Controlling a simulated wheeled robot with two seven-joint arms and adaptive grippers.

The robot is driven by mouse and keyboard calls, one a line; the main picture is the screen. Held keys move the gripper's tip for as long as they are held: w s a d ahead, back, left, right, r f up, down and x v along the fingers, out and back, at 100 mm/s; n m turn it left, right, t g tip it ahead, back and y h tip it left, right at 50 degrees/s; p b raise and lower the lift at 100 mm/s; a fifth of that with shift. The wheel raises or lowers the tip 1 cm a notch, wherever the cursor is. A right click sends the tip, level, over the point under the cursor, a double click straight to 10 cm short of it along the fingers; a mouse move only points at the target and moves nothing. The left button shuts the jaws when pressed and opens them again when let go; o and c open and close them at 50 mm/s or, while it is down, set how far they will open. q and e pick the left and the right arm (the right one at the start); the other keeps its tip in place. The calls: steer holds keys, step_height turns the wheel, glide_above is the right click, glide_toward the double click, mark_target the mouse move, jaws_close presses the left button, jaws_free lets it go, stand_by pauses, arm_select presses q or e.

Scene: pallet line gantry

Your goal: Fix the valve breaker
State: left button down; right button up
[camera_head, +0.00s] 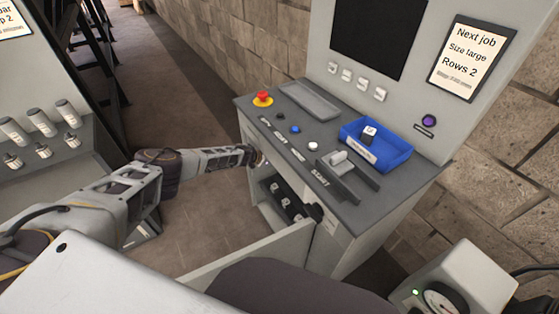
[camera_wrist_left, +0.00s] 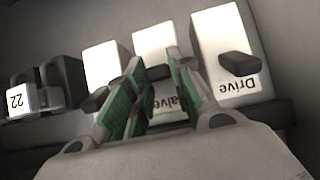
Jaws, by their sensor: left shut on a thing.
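In the left wrist view, the valve breaker (camera_wrist_left: 154,42) is a white block with an upside-down label that reads "Valve", partly hidden by my fingers. My left gripper (camera_wrist_left: 153,82) has its green-padded fingers on both sides of this breaker's dark lever and is shut on it. The Drive breaker (camera_wrist_left: 222,40), with its own dark lever, stands to the right. Another white breaker (camera_wrist_left: 103,65) stands to the left. In the head view, my left arm reaches into the open cabinet (camera_head: 262,210) under the console; its fingertips are hidden there. My right gripper is not in view.
The cabinet door (camera_head: 255,255) stands open toward me. Several breakers (camera_head: 285,200) sit inside. In the wrist view, a dark module labelled "22" (camera_wrist_left: 18,101) sits far left.

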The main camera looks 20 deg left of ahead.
arm_select(q)
steer(key=c, duration=1.2)
jaws_free()
steer(key=shift+c, duration=0.2)
steer(key=shift+s+a+r, duration=0.15)
steer(key=shift+a+r, duration=0.05)
steer(key=v, duration=0.6)
steer(key=shift+s+a+r, duration=0.15)
steer(key=shift+r, duration=0.2)
steer(key=shift+a, duration=0.1)
steer(key=shift+s+r, duration=0.1)
steer(key=shift+s, duration=0.2)
